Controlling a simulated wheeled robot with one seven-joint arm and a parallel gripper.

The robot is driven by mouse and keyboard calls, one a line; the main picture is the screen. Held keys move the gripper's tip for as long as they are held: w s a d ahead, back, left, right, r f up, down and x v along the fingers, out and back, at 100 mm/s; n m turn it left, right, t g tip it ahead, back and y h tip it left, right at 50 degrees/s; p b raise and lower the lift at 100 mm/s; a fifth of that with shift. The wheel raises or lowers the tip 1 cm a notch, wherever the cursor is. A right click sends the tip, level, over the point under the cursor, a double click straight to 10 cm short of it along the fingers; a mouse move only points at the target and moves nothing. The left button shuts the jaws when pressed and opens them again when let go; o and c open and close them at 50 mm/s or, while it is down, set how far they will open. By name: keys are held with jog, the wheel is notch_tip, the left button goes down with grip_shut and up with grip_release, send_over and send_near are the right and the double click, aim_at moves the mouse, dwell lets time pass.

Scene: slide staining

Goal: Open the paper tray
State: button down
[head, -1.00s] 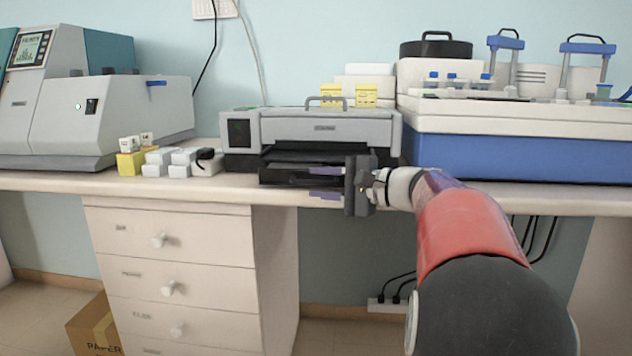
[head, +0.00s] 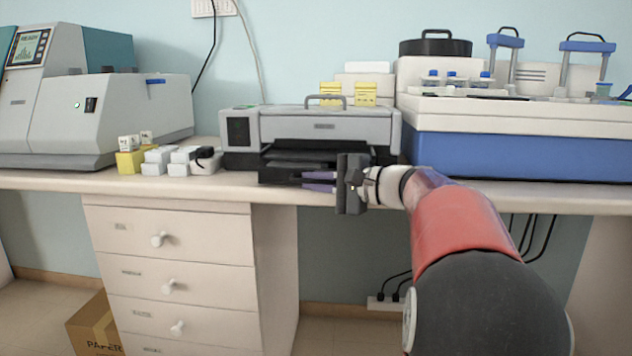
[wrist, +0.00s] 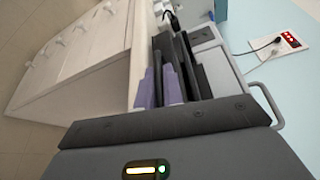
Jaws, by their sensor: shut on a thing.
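The printer (head: 360,128) is a grey box with a dark front slot and a top handle, standing on the bench. Its black paper tray (head: 275,174) sits low at the front, at the bench edge. The tray also shows in the wrist view as dark panels (wrist: 165,47). My gripper (head: 305,181) comes from the right in front of the printer, with its two purple fingers close together, one above the other. They are shut on the tray's front part. In the wrist view my gripper (wrist: 160,75) has dark tray material at its fingertips. The exact contact is partly hidden.
Small white boxes (head: 158,158) and a yellow box (head: 130,162) stand left of the printer. A large blue-and-white machine (head: 510,155) stands close on its right. White drawers (head: 175,240) are below left. The space before the bench edge is free.

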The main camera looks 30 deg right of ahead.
jog(key=s+a+b, duration=0.5)
jog(key=s, duration=0.3)
jog(key=shift+s+a, duration=0.2)
jog(key=shift+a, duration=0.05)
jog(key=c, duration=1.5)
grip_release()
jog(key=v, duration=0.7)
jog(key=shift+s+d, duration=0.2)
jog(key=shift+s, duration=0.1)
